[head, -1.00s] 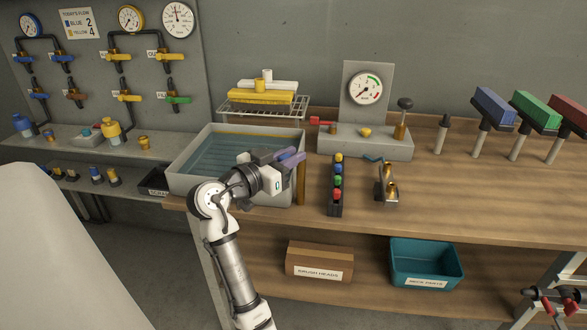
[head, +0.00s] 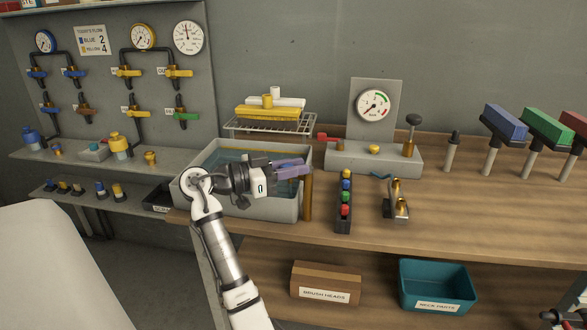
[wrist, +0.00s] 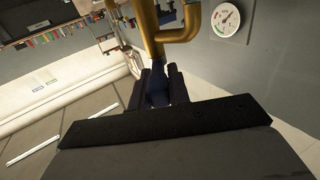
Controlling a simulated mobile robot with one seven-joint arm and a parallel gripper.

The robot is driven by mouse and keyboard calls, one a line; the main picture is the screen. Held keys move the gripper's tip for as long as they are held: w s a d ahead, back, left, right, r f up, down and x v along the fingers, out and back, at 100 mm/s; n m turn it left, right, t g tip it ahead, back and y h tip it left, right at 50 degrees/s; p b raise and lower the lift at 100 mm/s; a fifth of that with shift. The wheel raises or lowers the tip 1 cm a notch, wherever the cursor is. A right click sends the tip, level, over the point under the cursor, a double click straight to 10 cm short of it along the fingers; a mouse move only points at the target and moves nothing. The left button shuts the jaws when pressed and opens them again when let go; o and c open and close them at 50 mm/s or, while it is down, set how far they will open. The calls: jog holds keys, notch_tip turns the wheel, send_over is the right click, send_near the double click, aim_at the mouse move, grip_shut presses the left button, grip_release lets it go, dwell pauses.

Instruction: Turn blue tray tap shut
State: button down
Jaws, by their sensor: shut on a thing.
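The grey wash tray (head: 284,209) holds water and stands at the bench's left end. A brass post (head: 308,200) rises by its right front corner. My gripper (head: 304,167) reaches across the tray from the left, with its fingers at the top of this post. In the wrist view my gripper (wrist: 159,82) is shut on the blue tap handle (wrist: 157,88), a dark blue piece below a brass pipe (wrist: 152,35). In the head view my fingers hide the handle, and I cannot tell how far it is turned.
A wire rack (head: 270,124) with yellow and white pieces is behind the tray. A gauge stand (head: 373,158) and a rack of coloured knobs (head: 344,208) stand to the right. A valve board (head: 110,90) is at the left. The bench's right front is clear.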

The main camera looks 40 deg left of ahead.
jog(key=c, duration=1.3)
grip_release()
jog(key=b+v, duration=0.2)
jog(key=v, duration=1.1)
jog(key=shift+s+a+b, duration=0.1)
jog(key=shift+s+b, duration=0.2)
jog(key=shift+s, duration=0.05)
